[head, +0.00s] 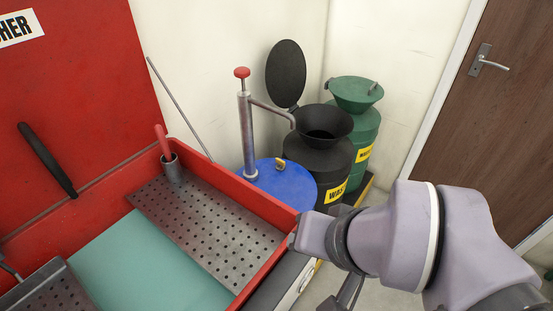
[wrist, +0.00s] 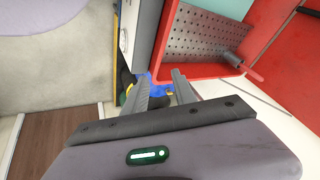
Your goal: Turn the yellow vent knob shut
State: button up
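The yellow vent knob (head: 280,163) is small and stands on the top of the blue drum (head: 290,187), near its back edge in the head view. In the wrist view a small yellow bit (wrist: 169,91) shows against the blue drum (wrist: 160,93), between my two fingers; its turn position is too small to tell. My gripper (wrist: 160,77) is open, with its fingers apart and nothing held. In the head view my arm is at the lower right, in front of and apart from the drum, with little of the gripper showing.
A metal hand pump (head: 246,130) with a red top rises from the drum, its spout reaching right. A black waste can (head: 322,150) with raised lid and a green can (head: 358,115) stand behind. The red parts washer (head: 283,236) borders the drum on the left.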

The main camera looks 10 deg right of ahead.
aim_at(281, 164)
jog(key=i+l+u, duration=0.15)
jog(key=l+u, duration=1)
jog(key=l, duration=0.2)
jog(key=l+u, duration=0.4)
jog(key=l, duration=0.1)
